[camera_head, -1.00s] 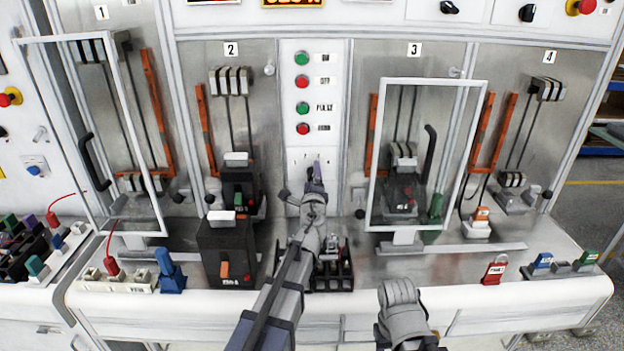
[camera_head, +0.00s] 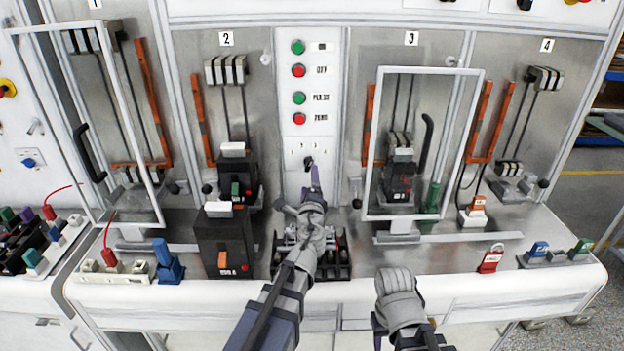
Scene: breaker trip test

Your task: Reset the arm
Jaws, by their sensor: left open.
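My left arm reaches up the middle of the camera_head view. Its gripper (camera_head: 315,178) is open and empty, just below a small dark rotary selector (camera_head: 309,161) on the white button panel (camera_head: 311,110). The selector's knob is visible, and a gap seems to show between it and the fingertips. My right arm's grey wrist (camera_head: 400,298) is low in the view, right of centre, over the front edge of the bench. I do not see its fingers.
A black breaker (camera_head: 225,245) with an orange handle stands on the bench at bay 2, left of my left arm. A black rack (camera_head: 335,262) lies under my left wrist. Clear framed doors stand at bay 1 (camera_head: 150,150) and bay 3 (camera_head: 470,150). A red padlock (camera_head: 490,260) lies on the right.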

